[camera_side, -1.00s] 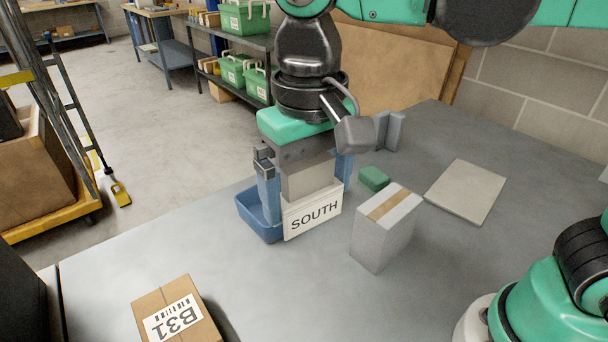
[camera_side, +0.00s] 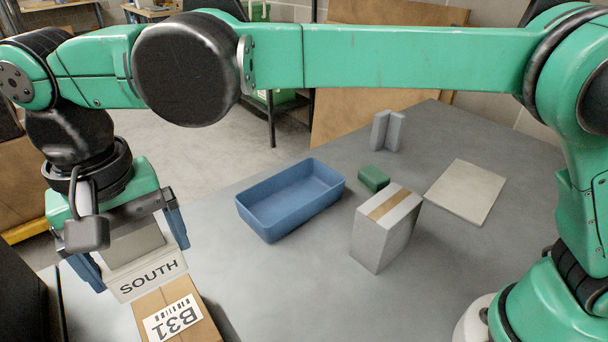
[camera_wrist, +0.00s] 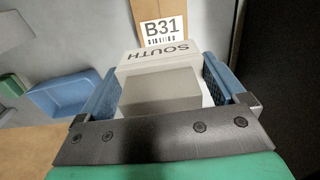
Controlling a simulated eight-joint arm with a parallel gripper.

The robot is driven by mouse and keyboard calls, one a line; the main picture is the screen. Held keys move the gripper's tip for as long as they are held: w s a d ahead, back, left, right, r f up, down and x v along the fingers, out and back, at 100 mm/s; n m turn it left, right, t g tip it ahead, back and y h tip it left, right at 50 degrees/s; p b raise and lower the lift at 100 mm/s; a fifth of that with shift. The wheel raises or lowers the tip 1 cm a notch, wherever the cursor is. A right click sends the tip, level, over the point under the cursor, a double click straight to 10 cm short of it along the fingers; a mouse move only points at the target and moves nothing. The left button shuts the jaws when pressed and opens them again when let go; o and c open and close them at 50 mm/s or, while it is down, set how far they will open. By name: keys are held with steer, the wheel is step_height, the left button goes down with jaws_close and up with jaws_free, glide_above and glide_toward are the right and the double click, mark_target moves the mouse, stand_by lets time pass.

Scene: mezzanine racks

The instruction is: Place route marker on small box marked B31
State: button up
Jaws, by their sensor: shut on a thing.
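The route marker (camera_side: 148,276) is a pale block with a white face reading SOUTH. My gripper (camera_side: 130,243) is shut on it, with a blue finger on each side. The small box marked B31 (camera_side: 190,298) is brown cardboard with a white label, at the lower left of the side view. In that view the marker overlaps the box's back edge; I cannot tell whether they touch. In the wrist view the marker (camera_wrist: 160,62) is between the fingers (camera_wrist: 160,95), and the B31 box (camera_wrist: 182,10) shows beyond it at the top.
An empty blue tray (camera_side: 240,210) stands mid-table. To its right are a green block (camera_side: 373,179), a grey box with a tan strip (camera_side: 372,240), a flat pale panel (camera_side: 466,190) and a grey angled piece (camera_side: 387,131). The table front between tray and B31 box is clear.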

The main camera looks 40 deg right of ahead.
mark_target(134, 259)
steer(key=f, duration=0.3)
steer(key=shift+a+f, duration=0.25)
steer(key=shift+f, duration=2.4)
steer(key=shift+f, duration=0.15)
steer(key=o, duration=0.9)
